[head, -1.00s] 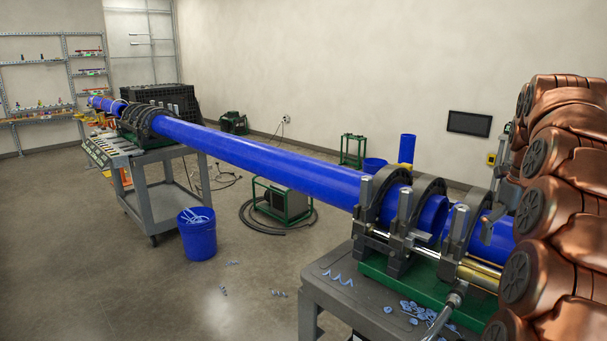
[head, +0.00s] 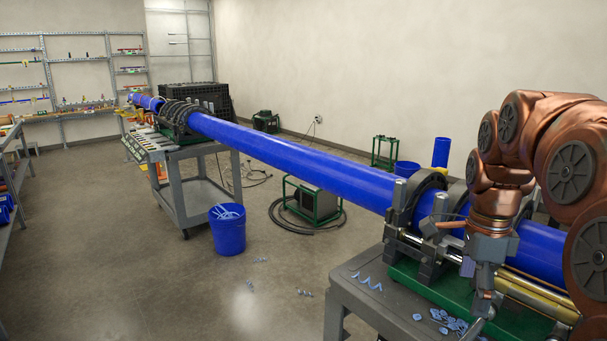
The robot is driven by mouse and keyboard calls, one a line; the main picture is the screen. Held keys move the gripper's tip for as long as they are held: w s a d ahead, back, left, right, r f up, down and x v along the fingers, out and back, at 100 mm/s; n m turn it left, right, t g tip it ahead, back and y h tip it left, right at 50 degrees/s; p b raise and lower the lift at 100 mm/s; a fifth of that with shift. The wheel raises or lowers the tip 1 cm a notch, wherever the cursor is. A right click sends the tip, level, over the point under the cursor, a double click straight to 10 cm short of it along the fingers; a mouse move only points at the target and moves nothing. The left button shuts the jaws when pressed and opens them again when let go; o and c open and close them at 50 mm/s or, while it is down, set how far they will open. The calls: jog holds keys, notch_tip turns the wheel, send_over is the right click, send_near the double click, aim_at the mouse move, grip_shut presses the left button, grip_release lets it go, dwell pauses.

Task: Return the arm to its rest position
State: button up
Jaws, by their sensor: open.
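My copper-coloured arm (head: 570,150) fills the right side of the head view. It is bent at the elbow, and its wrist (head: 495,205) points down in front of the near pipe clamps. My grey gripper (head: 481,266) hangs below the wrist, over the near cart's fusion machine. I see nothing held in it, and it is open. Its fingertips are hard to separate from the metal parts behind. The long blue pipe (head: 310,165) lies through the dark near clamp (head: 408,205) and runs to the far clamps (head: 182,115).
The near grey cart (head: 365,305) carries blue shavings (head: 450,322). A far cart (head: 190,195) stands at left, with a blue bucket (head: 227,232) beside it. A green-framed unit (head: 312,200) and hose lie on the floor. A shelf edge (head: 15,180) shows at left. The floor between is mostly clear.

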jog(key=s+a+f+n, duration=0.7)
jog(key=s+n, duration=0.3)
jog(key=n, duration=0.1)
jog(key=s+a+f+n+g, duration=0.1)
jog(key=s+a+f+n, duration=0.6)
jog(key=s+n, duration=0.4)
jog(key=shift+s+a, duration=0.2)
jog(key=shift+a, duration=0.2)
jog(key=shift+c, duration=0.4)
